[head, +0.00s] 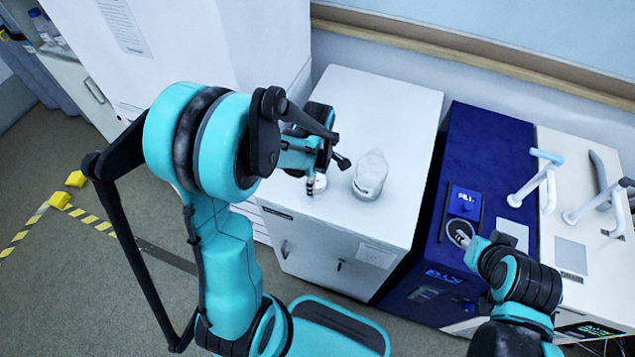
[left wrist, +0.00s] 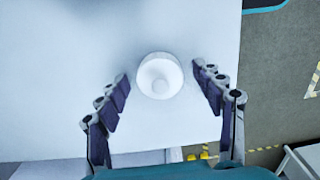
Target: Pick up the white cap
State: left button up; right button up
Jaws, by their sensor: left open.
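The white cap (head: 318,184) sits near the front left edge of the white cabinet top, partly hidden by my left gripper in the head view. In the left wrist view the cap (left wrist: 160,76) is a round white piece with a raised centre. It lies between the two fingers of my left gripper (left wrist: 163,79), with a gap on each side. My left gripper (head: 325,172) is open and empty, over the cap. A pale, translucent bottle (head: 370,176) stands just right of it. My right arm shows at the lower right of the head view; its jaws are not clear.
The white cabinet top (head: 385,105) is otherwise clear. A dark blue instrument (head: 480,150) stands to its right, then a white unit with pale handles (head: 538,180). A tall white cabinet (head: 190,45) stands at the left. Yellow and black tape (head: 95,222) marks the floor.

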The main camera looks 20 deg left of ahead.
pick_arm(q)
jog(key=c, duration=1.1)
jog(key=shift+o, duration=0.2)
